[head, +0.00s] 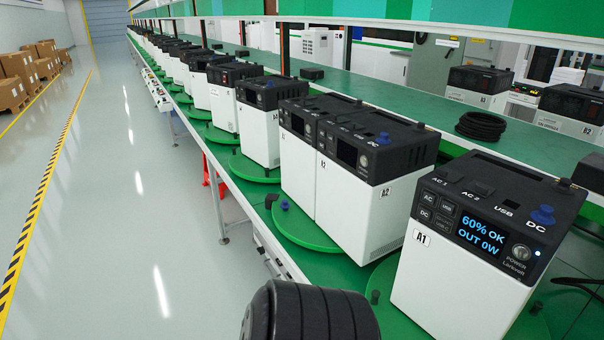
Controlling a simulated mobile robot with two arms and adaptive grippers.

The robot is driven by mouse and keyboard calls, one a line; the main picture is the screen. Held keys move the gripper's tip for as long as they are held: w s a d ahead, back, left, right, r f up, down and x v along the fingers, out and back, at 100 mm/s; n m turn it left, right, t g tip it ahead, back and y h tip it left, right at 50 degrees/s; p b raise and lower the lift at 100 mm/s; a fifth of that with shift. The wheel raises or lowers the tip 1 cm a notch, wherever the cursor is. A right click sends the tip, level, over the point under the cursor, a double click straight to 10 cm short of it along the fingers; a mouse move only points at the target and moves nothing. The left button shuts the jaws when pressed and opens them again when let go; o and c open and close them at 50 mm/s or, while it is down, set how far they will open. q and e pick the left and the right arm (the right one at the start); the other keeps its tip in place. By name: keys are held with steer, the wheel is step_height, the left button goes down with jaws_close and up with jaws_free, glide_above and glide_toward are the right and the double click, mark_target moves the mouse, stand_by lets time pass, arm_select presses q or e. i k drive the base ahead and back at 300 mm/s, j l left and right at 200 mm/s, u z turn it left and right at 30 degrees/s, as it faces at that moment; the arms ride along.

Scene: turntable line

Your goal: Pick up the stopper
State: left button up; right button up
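I cannot tell for sure which piece is the stopper. A blue stopper-like plug (543,214) sits at the DC socket on top of the white and black power unit A1 (450,265), at the right. Another blue plug (383,138) sits by the DC mark on unit A2 (358,205). A small dark blue piece (285,204) lies on the green turntable (300,229) left of A2. Neither of my grippers can be made out.
A black ribbed part, probably mine, fills the bottom centre and hides some of the line's edge. More units recede to the upper left. A coiled black cable (481,126) lies on the green bench behind. The grey floor (130,220) at left is clear.

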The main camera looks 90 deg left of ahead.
mark_target(285, 206)
steer(key=j+u, duration=0.15)
steer(key=u, duration=2.75)
steer(key=i+j, duration=0.4)
steer(key=j+u, duration=0.05)
steer(key=j, duration=0.05)
